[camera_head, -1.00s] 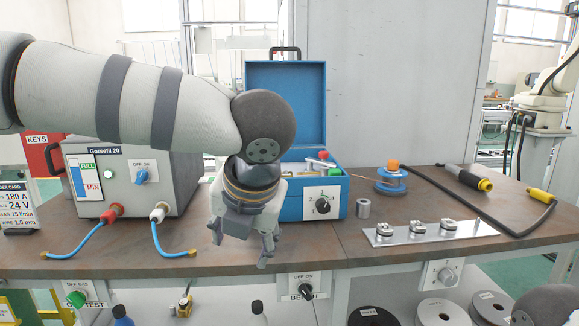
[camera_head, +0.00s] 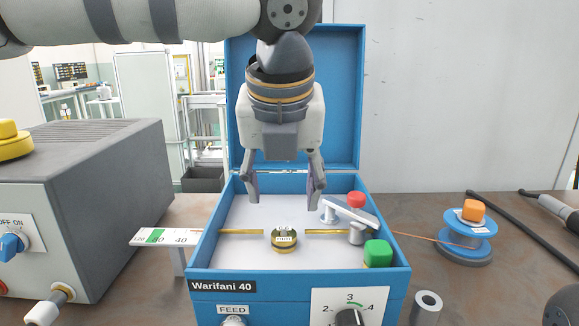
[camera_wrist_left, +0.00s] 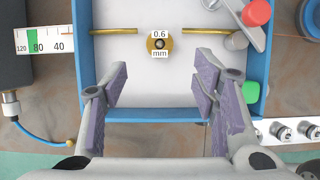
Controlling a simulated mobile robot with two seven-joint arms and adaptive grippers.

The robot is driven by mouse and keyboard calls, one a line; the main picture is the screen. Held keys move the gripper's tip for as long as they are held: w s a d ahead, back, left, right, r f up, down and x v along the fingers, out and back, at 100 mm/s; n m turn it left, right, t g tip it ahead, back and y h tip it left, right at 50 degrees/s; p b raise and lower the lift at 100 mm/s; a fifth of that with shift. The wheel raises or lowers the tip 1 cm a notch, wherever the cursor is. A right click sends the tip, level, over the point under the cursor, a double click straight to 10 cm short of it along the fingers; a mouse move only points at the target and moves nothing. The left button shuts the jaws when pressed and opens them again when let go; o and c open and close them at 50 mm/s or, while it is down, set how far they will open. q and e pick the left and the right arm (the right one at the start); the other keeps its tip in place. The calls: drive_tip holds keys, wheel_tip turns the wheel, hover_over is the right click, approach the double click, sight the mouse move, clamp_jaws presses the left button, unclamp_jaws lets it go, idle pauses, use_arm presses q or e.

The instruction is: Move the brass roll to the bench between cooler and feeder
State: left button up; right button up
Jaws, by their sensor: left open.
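The brass roll (camera_head: 284,244), a small round piece with a white label, sits inside the open blue feeder box (camera_head: 297,284) marked "Warifani 40". In the left wrist view the brass roll (camera_wrist_left: 160,54) reads "0.6 mm". My left gripper (camera_head: 284,203) points down above the box, fingers apart and empty. In the left wrist view the open fingers (camera_wrist_left: 162,85) stand just short of the roll, to either side of its line. A grey unit (camera_head: 90,190) stands left of the feeder; bench surface shows between them. My right gripper is not in view.
Brass guide tubes (camera_head: 240,232) flank the roll. A lever (camera_head: 350,213), a red knob (camera_head: 356,199) and a green block (camera_head: 378,253) are at the box's right. A white scale plate (camera_head: 165,237) sticks out left. A wire spool (camera_head: 468,240) stands right.

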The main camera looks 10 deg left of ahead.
sight(283, 232)
use_arm(q)
drive_tip(key=b+x, duration=0.1)
drive_tip(key=x, duration=0.9)
drive_tip(key=shift+s+a+f, duration=0.1)
drive_tip(key=shift+f, duration=0.15)
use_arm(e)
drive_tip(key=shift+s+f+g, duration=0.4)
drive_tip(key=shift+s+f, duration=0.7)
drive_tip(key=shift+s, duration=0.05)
use_arm(q)
clamp_jaws()
drive_tip(key=c, duration=0.8)
unclamp_jaws()
clamp_jaws()
drive_tip(key=shift+r, duration=0.1)
